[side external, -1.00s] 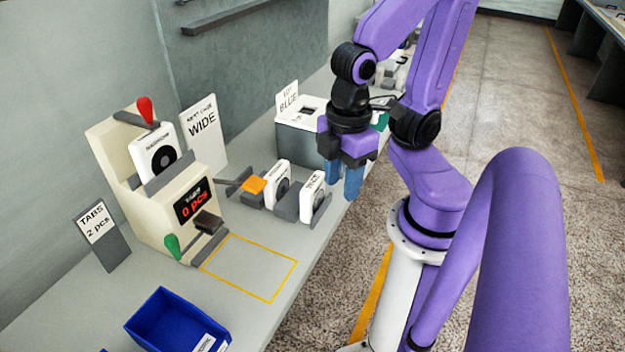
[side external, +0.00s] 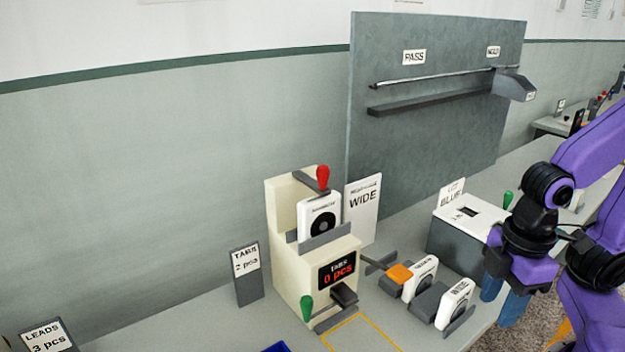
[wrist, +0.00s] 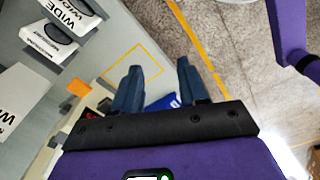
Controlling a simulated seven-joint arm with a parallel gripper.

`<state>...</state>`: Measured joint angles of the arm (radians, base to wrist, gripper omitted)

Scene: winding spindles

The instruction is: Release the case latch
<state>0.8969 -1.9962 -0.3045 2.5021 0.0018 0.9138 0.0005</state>
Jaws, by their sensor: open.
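A cream machine (side external: 280,240) stands on the bench in the side view, with a white case (side external: 306,225) upright in its upper bay. A dark bar with a red knob (side external: 323,178) crosses above the case, its knob pointing up. No part is labelled as the latch. My gripper (side external: 502,300) is open and empty, well right of the machine, beside the spare cases. Its two blue fingers (wrist: 160,66) show apart in the wrist view.
Two spare white cases (side external: 421,275) (side external: 453,305) stand in grey holders near an orange block (side external: 400,274). A grey box (side external: 462,245) with a white top stands behind them. A WIDE sign (side external: 362,205) stands right of the machine. A yellow outline (wrist: 152,50) marks bare bench near a blue bin (wrist: 161,102).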

